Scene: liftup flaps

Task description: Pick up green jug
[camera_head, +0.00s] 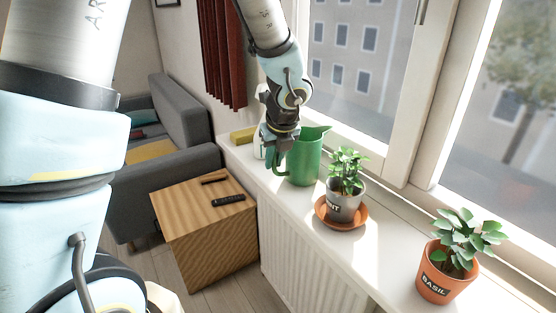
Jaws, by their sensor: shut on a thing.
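The green jug (304,160) stands upright on the white window sill, with its spout toward the right and its handle on the left. My gripper (275,158) comes down from above at the jug's left side and is shut on the jug at its handle. The fingertips are small and partly hidden against the handle. The jug's base appears to be on the sill or very close to it; I cannot tell which.
A mint plant in a grey pot (345,200) on an orange saucer (341,224) stands just right of the jug. A basil pot (440,275) is further right. Behind my gripper are a white object (259,150) and a yellow sponge-like block (243,136). A wooden side table (195,222) with remotes stands below left.

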